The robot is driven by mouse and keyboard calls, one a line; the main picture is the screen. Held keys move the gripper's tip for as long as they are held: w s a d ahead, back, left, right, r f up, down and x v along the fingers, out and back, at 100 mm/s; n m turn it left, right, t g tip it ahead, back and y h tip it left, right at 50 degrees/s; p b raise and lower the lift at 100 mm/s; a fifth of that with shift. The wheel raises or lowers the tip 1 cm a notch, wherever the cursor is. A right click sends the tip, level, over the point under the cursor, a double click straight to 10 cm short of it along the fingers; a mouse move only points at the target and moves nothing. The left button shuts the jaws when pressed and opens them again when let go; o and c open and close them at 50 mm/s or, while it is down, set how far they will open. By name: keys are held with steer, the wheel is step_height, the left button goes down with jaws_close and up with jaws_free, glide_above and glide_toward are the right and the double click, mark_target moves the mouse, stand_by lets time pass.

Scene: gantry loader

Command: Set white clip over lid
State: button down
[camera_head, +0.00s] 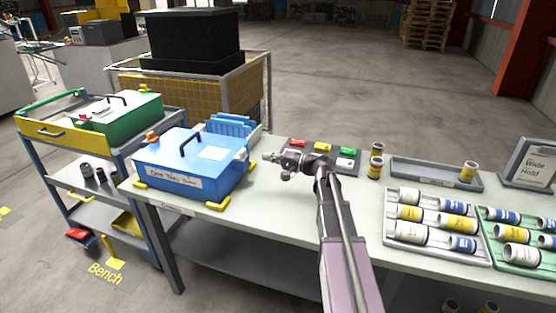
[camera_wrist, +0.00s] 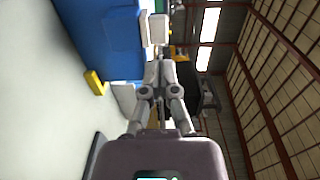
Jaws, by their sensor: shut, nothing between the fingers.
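A blue box (camera_head: 180,178) with a blue lid (camera_head: 186,148) and a dark handle stands at the left end of the bench. A small white clip (camera_head: 241,155) is at the box's right side, near the lid edge; I cannot tell whether it is over the lid. In the wrist view the blue box (camera_wrist: 105,40) fills the upper left, and a white block, seemingly the clip (camera_wrist: 158,28), shows beyond my fingers. My gripper (camera_head: 270,157) is shut and empty, just right of the box and apart from the clip. It also shows in the wrist view (camera_wrist: 160,78).
Yellow corner blocks (camera_head: 218,203) surround the box's base. Right of my gripper lie a panel with red, yellow and green pieces (camera_head: 322,147), a grey tray (camera_head: 425,176) and racks of cans (camera_head: 435,255). A cart with a green box (camera_head: 125,115) stands left.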

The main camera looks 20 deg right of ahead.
mark_target(245, 152)
steer(key=shift+x, duration=3.2)
steer(key=shift+x, duration=1.4)
steer(key=shift+d, duration=0.1)
steer(key=v, duration=1.4)
steer(key=shift+s, duration=0.15)
